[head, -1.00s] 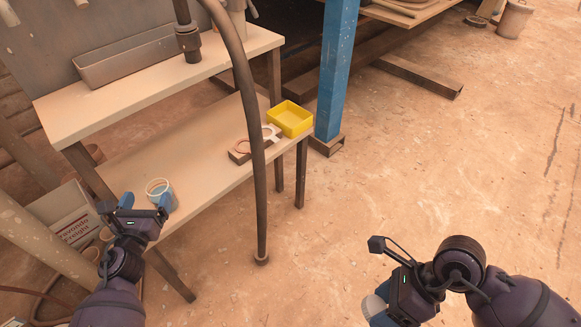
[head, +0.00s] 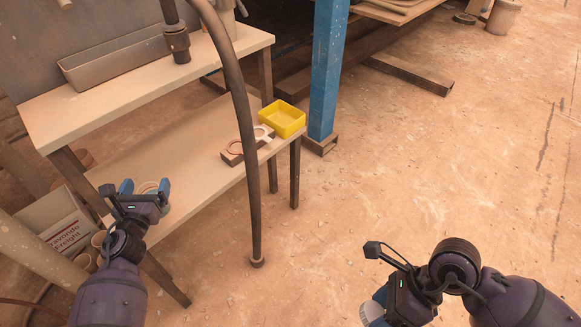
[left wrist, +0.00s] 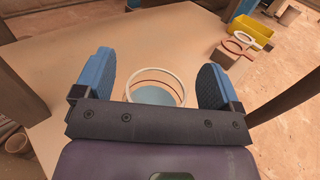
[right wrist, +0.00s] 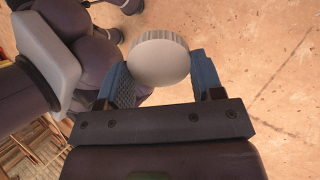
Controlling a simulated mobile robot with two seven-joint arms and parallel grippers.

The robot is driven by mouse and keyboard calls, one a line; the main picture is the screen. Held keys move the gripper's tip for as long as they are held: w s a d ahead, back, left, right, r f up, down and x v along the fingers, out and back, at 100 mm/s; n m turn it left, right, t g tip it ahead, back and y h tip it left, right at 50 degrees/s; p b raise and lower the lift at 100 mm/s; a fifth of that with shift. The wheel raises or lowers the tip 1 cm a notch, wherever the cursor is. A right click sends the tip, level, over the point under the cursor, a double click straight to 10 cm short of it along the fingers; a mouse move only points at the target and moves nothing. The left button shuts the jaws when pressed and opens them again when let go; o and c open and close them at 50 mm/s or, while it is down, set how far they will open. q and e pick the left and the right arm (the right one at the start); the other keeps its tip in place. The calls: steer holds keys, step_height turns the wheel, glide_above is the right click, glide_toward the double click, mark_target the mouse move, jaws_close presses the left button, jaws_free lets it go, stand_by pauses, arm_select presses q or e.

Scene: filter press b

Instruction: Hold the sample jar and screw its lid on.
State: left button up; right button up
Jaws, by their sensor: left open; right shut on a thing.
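The sample jar (left wrist: 157,94) is clear with a thin dark red ring near its rim and something pale blue inside. It stands open and upright on the lower bench shelf (head: 190,180). In the head view it is mostly hidden behind my left gripper (head: 146,188). In the left wrist view, my left gripper (left wrist: 157,85) is open, with one blue finger on each side of the jar and gaps between. My right gripper (right wrist: 160,80) is shut on the white ribbed lid (right wrist: 159,58), held over open floor; the lid's edge also shows in the head view (head: 372,313).
A yellow bin (head: 283,119) and a small block with rings (head: 247,145) lie at the shelf's right end. A hanging dark hose (head: 245,130) runs down in front of the bench. A blue post (head: 327,70) stands behind.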

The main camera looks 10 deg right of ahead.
arm_select(q)
steer(key=c, duration=1.4)
steer(key=shift+r, duration=0.15)
arm_select(e)
steer(key=shift+r, duration=0.1)
